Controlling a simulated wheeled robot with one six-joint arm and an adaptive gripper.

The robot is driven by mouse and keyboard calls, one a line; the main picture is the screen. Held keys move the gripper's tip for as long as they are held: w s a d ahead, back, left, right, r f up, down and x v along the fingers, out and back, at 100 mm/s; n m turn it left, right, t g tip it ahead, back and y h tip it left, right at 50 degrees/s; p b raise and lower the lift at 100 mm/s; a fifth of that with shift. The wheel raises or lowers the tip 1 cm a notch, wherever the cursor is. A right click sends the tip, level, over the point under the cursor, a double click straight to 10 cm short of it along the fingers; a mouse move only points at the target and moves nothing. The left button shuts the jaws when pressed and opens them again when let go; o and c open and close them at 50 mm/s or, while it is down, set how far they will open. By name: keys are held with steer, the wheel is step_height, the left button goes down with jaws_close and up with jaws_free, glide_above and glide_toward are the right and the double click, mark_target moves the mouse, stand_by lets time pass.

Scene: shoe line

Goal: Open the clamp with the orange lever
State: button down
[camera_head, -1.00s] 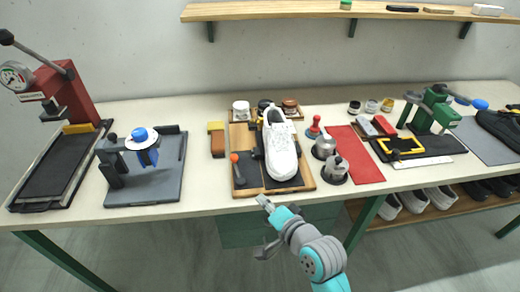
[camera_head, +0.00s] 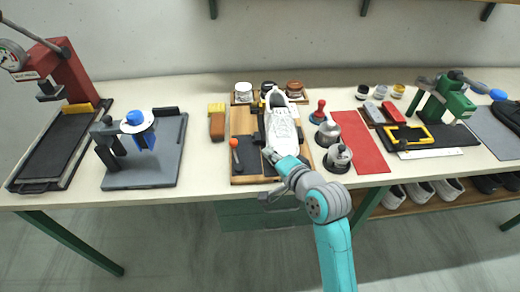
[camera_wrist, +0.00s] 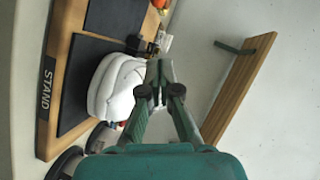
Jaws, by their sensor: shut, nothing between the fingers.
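The clamp's lever with its orange knob (camera_head: 233,143) stands upright at the left of the wooden stand (camera_head: 240,119). A white shoe (camera_head: 281,132) stands on the same stand, to the right of the lever. My gripper (camera_head: 268,153) is shut and empty, over the front part of the stand, right of the lever and apart from it. In the wrist view my gripper (camera_wrist: 157,70) shows shut in front of the white shoe (camera_wrist: 112,90), with the stand (camera_wrist: 62,30) at the left. An orange spot at that view's top edge is too cut off to identify.
Metal pots (camera_head: 338,158) and a red mat (camera_head: 359,140) lie right of the stand. A blue-knobbed press (camera_head: 140,165) stands at the left and a green press (camera_head: 444,100) at the right. Jars (camera_head: 243,91) line the stand's back. A wooden shelf (camera_wrist: 240,85) is on the wall.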

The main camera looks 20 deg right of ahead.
mark_target(236, 155)
steer(key=x, duration=0.9)
steer(key=shift+w+a, duration=0.1)
steer(key=shift+w, duration=0.05)
steer(key=shift+w+a+f, duration=0.2)
steer(key=shift+a+f, duration=0.05)
steer(key=shift+a, duration=0.25)
steer(key=shift+w+a+f, duration=0.2)
steer(key=shift+w+a, duration=0.05)
steer(key=shift+a, duration=0.2)
steer(key=shift+w+a+f, duration=0.25)
steer(key=shift+w+a, duration=0.15)
steer(key=shift+a, duration=0.1)
